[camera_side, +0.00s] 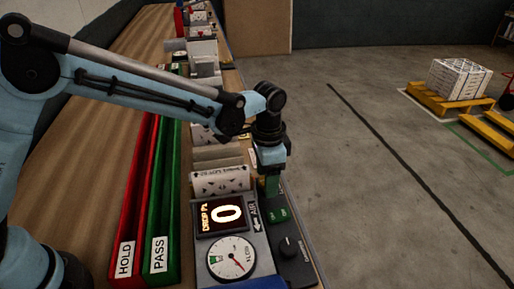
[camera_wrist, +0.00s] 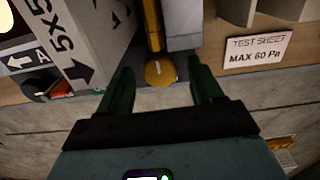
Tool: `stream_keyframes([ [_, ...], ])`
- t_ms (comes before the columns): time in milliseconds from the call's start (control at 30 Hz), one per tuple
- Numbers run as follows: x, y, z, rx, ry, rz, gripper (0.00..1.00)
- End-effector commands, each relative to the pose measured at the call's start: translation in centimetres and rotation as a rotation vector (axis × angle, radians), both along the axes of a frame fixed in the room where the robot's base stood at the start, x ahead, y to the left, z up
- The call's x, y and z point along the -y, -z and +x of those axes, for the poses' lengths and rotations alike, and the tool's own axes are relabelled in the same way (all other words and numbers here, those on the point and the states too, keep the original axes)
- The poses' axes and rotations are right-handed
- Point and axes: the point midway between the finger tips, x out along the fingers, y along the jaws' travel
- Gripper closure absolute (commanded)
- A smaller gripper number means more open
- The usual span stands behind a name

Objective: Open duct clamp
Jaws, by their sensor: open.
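My gripper (camera_side: 271,186) points down over the right side of the test unit on the bench. In the wrist view its two green fingers (camera_wrist: 163,80) are spread apart. A yellow lever with a round knob end (camera_wrist: 160,73) shows between the fingertips, beside a grey block; it looks like the duct clamp's handle. The fingers are on either side of the knob with gaps showing, and nothing is gripped. In the side view the lever is hidden behind my gripper.
Red HOLD (camera_side: 125,258) and green PASS (camera_side: 159,254) trays lie left. A patterned carton (camera_side: 220,180) stands behind the display. A TEST SHEET label (camera_wrist: 257,49) reads MAX 60 Pa.

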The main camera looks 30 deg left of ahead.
Motion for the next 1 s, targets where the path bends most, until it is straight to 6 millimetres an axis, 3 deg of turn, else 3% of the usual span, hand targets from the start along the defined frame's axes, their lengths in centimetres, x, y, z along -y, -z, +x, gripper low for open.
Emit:
stream_keyframes([
  [267, 0.0, -1.0, 0.0, 0.000, 0.001, 0.000, 0.34],
  [700, 0.0, -9.0, 0.0, 0.000, 0.000, 0.000, 0.34],
  [1000, 0.0, -11.9, 0.0, 0.000, 0.000, 0.000, 0.34],
])
